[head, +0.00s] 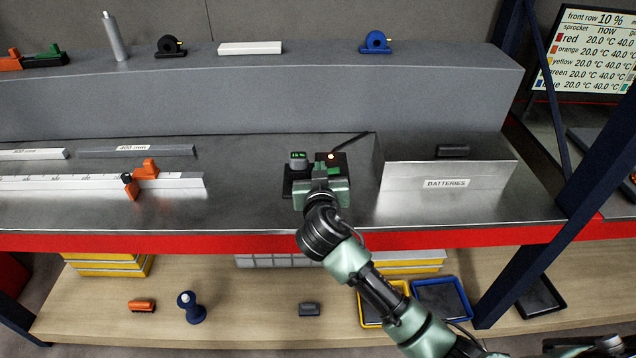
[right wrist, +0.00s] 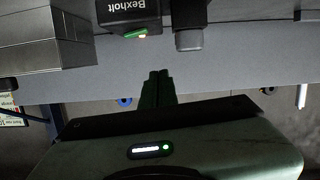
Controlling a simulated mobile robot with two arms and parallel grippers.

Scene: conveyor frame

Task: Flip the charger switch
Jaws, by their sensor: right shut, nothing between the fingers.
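The charger (head: 343,160) is a black unit on the steel bench, with a small lit orange lamp (head: 331,156) on top and a cable running back to the right. A grey battery (head: 298,158) with a green readout stands in its left part. My right gripper (head: 321,172) is in front of the charger and hides part of it. In the right wrist view its fingers (right wrist: 155,88) are shut and empty. That view is upside down and shows the charger (right wrist: 128,13), marked Bexholt, and the battery (right wrist: 189,38) beyond the fingers, apart from them. My left gripper is not in view.
A steel box marked BATTERIES (head: 446,170) stands close right of the charger. A white rail (head: 85,187) with an orange clamp lies at the left. A grey raised ledge (head: 250,95) runs behind. The bench just left of the charger is clear.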

